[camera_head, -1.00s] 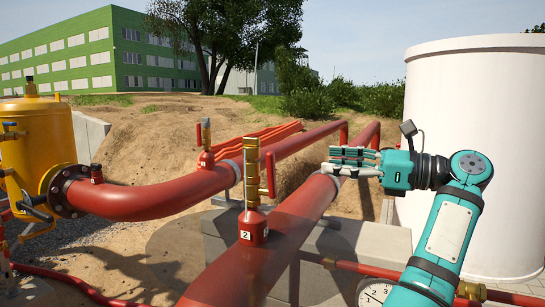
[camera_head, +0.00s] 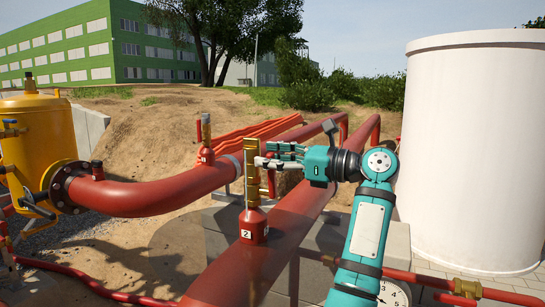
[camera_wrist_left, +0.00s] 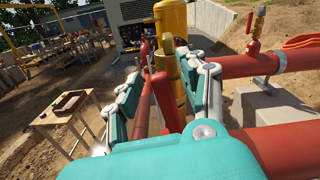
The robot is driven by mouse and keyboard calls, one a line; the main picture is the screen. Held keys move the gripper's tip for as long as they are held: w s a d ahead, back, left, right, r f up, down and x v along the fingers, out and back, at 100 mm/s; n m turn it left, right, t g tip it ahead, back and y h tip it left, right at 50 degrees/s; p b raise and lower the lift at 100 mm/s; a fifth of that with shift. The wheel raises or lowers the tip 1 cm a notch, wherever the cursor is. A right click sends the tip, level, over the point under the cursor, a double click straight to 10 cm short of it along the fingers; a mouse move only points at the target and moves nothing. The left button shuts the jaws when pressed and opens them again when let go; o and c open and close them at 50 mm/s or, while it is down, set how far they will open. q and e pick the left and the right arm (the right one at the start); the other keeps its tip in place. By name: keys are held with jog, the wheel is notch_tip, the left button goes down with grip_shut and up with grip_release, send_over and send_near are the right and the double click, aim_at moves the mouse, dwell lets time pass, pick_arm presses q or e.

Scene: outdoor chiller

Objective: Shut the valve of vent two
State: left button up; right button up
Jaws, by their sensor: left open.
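Vent two is a red cone marked "2" (camera_head: 253,226) on the near red pipe, with an upright brass valve (camera_head: 253,188) on top. Its red handle (camera_head: 271,184) stands upright on the right side of the brass body, its upper part hidden behind my fingers. My left gripper (camera_head: 268,160) is open, with its fingertips at the brass valve and handle from the right. In the left wrist view the open fingers (camera_wrist_left: 166,68) stand either side of the brass body (camera_wrist_left: 171,66); I cannot tell whether they touch it. My right gripper is not in view.
Another vent (camera_head: 206,150) with a brass valve and red handle stands on the pipe behind. A yellow tank (camera_head: 35,140) is at the left and a white tank (camera_head: 468,150) at the right. A pressure gauge (camera_head: 392,294) sits low beside my arm.

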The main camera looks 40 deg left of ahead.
pick_arm(q)
grip_shut()
dwell(0.4)
